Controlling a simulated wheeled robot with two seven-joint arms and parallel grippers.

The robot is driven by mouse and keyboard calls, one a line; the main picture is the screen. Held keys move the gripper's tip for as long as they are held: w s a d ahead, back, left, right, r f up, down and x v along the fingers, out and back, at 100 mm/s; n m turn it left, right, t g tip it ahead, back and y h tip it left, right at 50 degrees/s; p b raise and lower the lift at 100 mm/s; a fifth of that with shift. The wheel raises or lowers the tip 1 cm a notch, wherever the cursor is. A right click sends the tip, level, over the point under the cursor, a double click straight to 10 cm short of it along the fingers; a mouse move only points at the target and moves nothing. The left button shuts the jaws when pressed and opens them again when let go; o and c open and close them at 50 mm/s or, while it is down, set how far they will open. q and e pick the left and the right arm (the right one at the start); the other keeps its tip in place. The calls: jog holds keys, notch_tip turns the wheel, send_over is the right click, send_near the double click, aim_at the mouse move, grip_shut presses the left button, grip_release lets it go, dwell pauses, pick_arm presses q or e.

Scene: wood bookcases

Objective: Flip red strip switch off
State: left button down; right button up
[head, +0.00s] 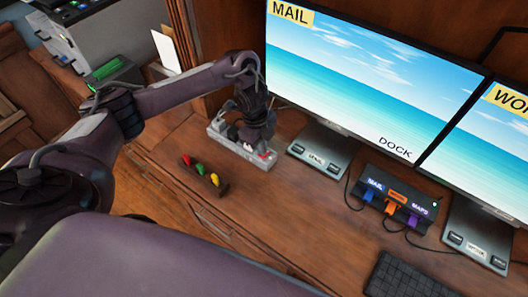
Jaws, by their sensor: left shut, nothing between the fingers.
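A grey power strip (262,163) lies on the wooden desk, left of the monitor. A red switch (265,155) shows at its right end. My left gripper (252,142) points down over the strip, shut and empty, close to the left of the red switch. I cannot tell whether its fingertips touch the strip or the switch. The gripper hides the middle of the strip, and the tilt of the red switch is too small to read. My right gripper is not in view.
A small dark holder (206,176) with red, green and yellow pieces stands in front of the strip. The MAIL monitor (350,85) and its grey base (320,150) stand to the right. A dock (395,198) with cables and a keyboard (405,278) lie further right.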

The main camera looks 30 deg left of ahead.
pick_arm(q)
jog(key=shift+f+b, duration=0.55)
jog(key=shift+f, duration=0.35)
dwell(0.4)
notch_tip(320, 180, up, 7)
jog(key=p, duration=0.7)
jog(key=shift+r, duration=0.1)
dwell(0.4)
